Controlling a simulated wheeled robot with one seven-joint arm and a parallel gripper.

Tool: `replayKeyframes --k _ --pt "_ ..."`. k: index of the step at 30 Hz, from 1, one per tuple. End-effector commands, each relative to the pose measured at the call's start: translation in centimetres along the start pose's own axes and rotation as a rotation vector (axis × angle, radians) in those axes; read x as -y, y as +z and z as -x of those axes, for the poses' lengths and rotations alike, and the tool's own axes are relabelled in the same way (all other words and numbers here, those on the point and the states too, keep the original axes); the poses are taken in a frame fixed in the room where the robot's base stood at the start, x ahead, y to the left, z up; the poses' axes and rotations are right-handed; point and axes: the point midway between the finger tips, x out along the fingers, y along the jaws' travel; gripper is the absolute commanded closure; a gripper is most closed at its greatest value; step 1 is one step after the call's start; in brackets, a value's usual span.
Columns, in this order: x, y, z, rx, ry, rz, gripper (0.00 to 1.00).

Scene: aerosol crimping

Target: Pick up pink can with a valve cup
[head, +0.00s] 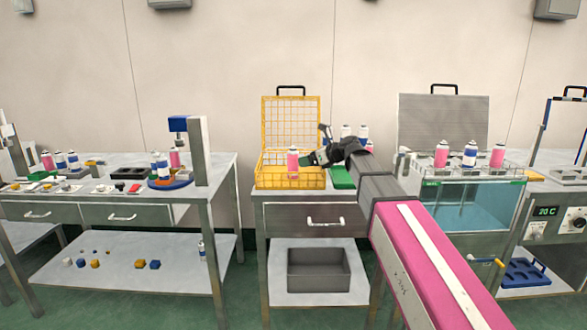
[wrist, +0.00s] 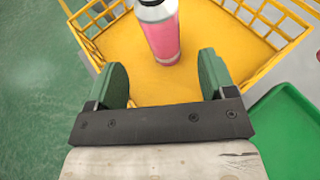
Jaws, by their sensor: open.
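A pink can (head: 293,162) with a pale top stands upright in the yellow wire basket (head: 290,181) on the middle table. In the wrist view the pink can (wrist: 164,38) stands on the basket's yellow floor (wrist: 205,35), its top cut off by the frame edge. I cannot tell whether it has a valve cup. My gripper (wrist: 163,78) is open and empty, its green fingers apart, with the can beyond the fingertips and roughly centred between them. In the head view my gripper (head: 311,158) is just right of the can. Other pink cans stand on the side tables.
The basket's raised yellow lid (head: 290,122) is behind the can. A green tray (head: 342,178) lies right of the basket, with several cans (head: 362,133) behind my wrist. A water bath (head: 470,205) with cans above it stands right; a crimping bench (head: 120,190) stands left.

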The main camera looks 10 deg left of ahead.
Motion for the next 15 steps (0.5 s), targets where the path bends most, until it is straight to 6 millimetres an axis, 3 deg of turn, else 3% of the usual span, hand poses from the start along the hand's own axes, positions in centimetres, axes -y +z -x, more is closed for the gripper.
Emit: replayKeyframes --k 3,11,15 --pt "0.1 0.1 -2.1 -0.001 0.001 0.000 0.23" --pt "0.1 0.2 -3.8 0.000 0.000 0.000 0.23" --pt "0.3 0.6 -5.5 0.000 0.002 0.001 0.23"
